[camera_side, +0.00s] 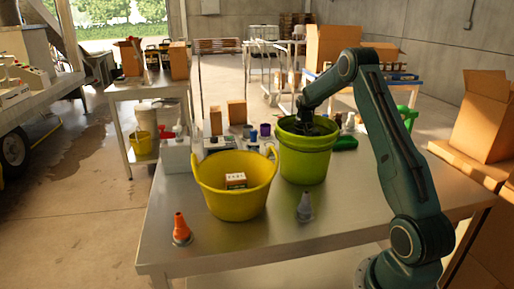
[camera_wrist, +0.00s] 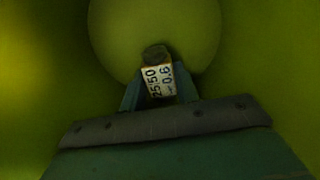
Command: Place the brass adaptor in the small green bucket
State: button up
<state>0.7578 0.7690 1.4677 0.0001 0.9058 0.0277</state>
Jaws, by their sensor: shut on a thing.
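The green bucket (camera_side: 305,160) stands upright on the steel table, right of the yellow tub. My gripper (camera_side: 308,126) reaches down into its mouth, and the rim partly hides the fingers in the side view. In the wrist view, my gripper (camera_wrist: 160,92) is shut on a small piece with a dull brownish round end and a white label with dark print, which looks like the brass adaptor (camera_wrist: 155,56). The bucket's green inside and round floor (camera_wrist: 190,30) surround it. How high it is above the floor is hard to tell.
The yellow tub (camera_side: 236,205) holds a small white and orange box (camera_side: 235,180). An orange-tipped cone (camera_side: 181,229) and a grey cone (camera_side: 305,206) stand at the table's front. Small cups and cartons stand behind. The front middle of the table (camera_side: 270,243) is clear.

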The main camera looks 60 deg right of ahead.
jog(key=shift+f, duration=0.5)
jog(key=shift+f, duration=0.15)
jog(key=o, duration=1)
notch_tip(320, 180, up, 12)
jog(key=shift+r, duration=0.15)
dwell(0.3)
